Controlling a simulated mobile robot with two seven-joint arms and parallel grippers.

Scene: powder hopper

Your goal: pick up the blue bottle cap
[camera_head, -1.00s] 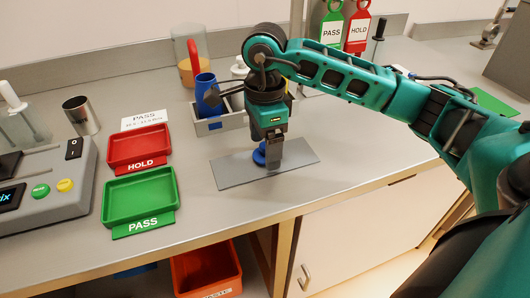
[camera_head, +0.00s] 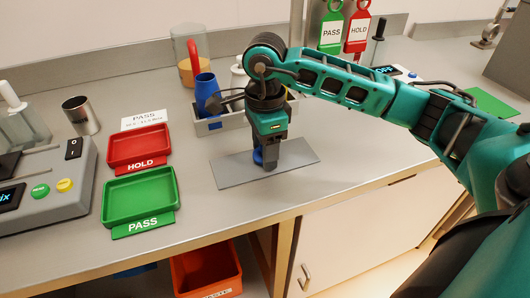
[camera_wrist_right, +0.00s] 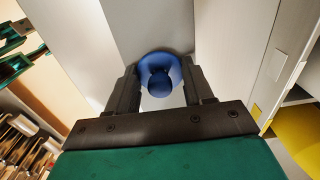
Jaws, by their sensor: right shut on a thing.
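The blue bottle cap (camera_head: 258,157) is at the grey mat (camera_head: 232,173) on the bench, partly hidden behind my right gripper (camera_head: 267,165) in the head view. In the right wrist view the cap (camera_wrist_right: 160,78) sits between the two dark fingers of my right gripper (camera_wrist_right: 160,90), with a round knob facing the camera. My right gripper points down and is shut on the cap. I cannot tell whether the cap still touches the mat. My left gripper is not in view.
A red HOLD tray (camera_head: 139,145) and a green PASS tray (camera_head: 139,197) lie left of the mat. A blue bottle (camera_head: 208,92) stands in a grey rack (camera_head: 218,126) behind it. A steel cup (camera_head: 81,115) stands further left. The bench's front edge is close to the mat.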

